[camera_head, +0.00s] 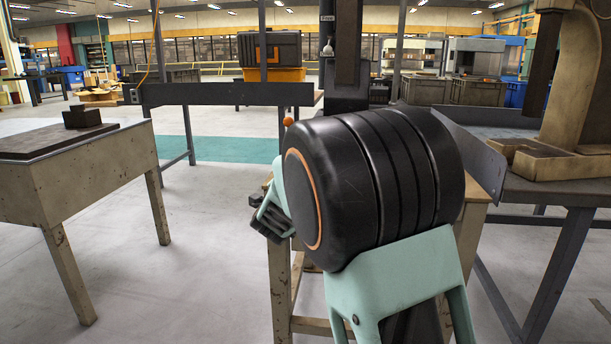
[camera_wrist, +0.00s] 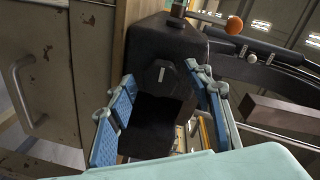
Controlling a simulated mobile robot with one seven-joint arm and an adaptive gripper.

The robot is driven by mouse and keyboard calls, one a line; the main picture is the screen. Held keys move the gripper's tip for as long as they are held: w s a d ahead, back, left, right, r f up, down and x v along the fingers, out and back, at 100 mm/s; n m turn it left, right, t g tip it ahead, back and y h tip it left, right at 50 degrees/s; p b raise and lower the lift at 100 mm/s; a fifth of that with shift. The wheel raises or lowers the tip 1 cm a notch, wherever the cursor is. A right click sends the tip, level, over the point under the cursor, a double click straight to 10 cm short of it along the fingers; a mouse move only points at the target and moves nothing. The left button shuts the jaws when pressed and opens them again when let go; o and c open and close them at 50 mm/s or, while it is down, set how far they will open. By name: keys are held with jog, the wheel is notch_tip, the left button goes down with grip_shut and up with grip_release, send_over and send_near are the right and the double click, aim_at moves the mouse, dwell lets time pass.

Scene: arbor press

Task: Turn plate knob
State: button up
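In the wrist view a dark faceted knob (camera_wrist: 155,76) with a short pale line on its face sits on the front of a black press body (camera_wrist: 165,42). It looks like the plate knob. My gripper (camera_wrist: 166,86) is open, its blue-padded fingers on the left and right of the knob. No contact with the knob shows; I cannot tell the exact gap in depth. In the head view my gripper (camera_head: 271,214) shows only partly, left of my black arm joint, which hides the knob and most of the press. An orange ball (camera_wrist: 234,25) stands above right of the knob.
In the head view a worn bench (camera_head: 100,165) stands at left and a dark metal table (camera_head: 560,190) with a large beige machine (camera_head: 575,100) at right. A cabinet with a handle (camera_wrist: 22,90) is at left in the wrist view. Floor at front left is clear.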

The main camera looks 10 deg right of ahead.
jog(key=f+v, duration=0.1)
jog(key=v, duration=1.1)
jog(key=shift+r, duration=0.5)
